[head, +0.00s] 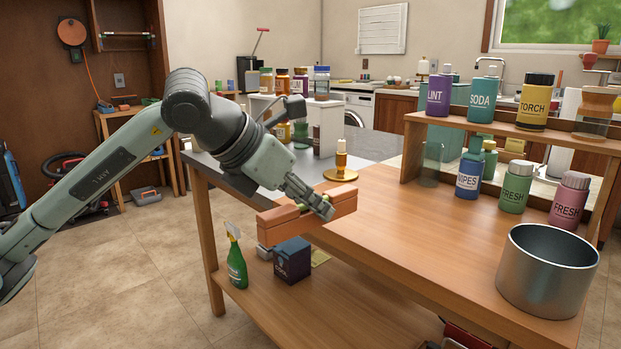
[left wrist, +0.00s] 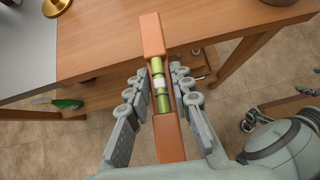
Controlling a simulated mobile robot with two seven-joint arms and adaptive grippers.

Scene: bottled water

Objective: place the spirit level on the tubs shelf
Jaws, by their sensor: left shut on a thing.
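The spirit level (head: 277,229) is a long orange-brown bar with a yellow-green vial; it also shows in the left wrist view (left wrist: 150,38). My left gripper (head: 318,203) is shut on the middle of it, with fingers on both sides of the vial in the left wrist view. The level is over the near left edge of the wooden table; whether it touches the tabletop is unclear. The raised wooden shelf (head: 480,128) at the right carries tubs labelled LINT (head: 438,95), SODA (head: 483,100) and TORCH (head: 535,101).
Labelled tubs (head: 515,187) stand below and before the raised shelf. A metal pot (head: 548,272) stands at the near right. A gold dish (head: 341,175) holds a small bottle. A spray bottle (head: 237,262) and dark box (head: 292,261) are lower down. The table's middle is clear.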

